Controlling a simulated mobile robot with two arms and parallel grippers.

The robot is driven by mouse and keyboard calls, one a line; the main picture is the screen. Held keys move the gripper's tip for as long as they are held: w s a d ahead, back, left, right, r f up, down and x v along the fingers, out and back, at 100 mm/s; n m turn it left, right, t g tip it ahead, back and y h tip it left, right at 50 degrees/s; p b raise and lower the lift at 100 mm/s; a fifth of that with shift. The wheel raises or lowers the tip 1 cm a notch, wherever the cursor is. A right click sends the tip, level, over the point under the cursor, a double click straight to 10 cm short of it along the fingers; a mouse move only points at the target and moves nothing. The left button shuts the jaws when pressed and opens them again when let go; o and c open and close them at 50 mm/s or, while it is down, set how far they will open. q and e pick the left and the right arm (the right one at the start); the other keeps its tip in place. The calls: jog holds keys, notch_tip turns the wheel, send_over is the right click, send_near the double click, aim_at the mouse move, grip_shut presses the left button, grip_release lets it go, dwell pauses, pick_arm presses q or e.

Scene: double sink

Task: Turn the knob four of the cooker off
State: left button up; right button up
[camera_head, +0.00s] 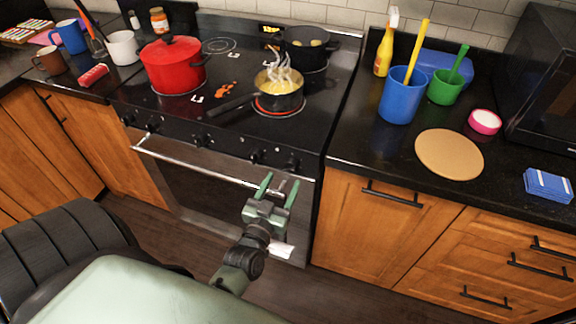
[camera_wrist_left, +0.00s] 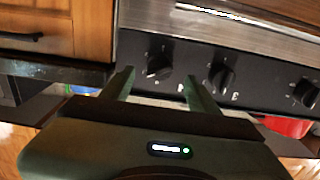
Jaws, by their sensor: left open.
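The cooker (camera_head: 245,135) has a black front panel with several dark knobs above a silver oven handle. The rightmost knob (camera_head: 291,164) lies just beyond the fingertips of my left gripper (camera_head: 280,181), which is open and empty in front of the panel. A neighbouring knob (camera_head: 257,156) is to its left. In the left wrist view the end knob (camera_wrist_left: 158,62) appears between the two fingers, apart from them, and the neighbouring knob (camera_wrist_left: 222,76) is beyond the right finger. I cannot read which knob is number four. My right gripper is out of view.
A steaming pan (camera_head: 279,90) sits on a glowing red burner, its handle pointing left. A red pot (camera_head: 173,64) and a black pot (camera_head: 307,46) stand on the hob. The oven handle (camera_head: 220,168) runs below the knobs. Wooden cabinets (camera_head: 385,215) flank the cooker.

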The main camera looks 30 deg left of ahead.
aim_at(290, 166)
pick_arm(q)
jog(key=x, duration=0.5)
jog(key=shift+w, duration=0.2)
grip_shut()
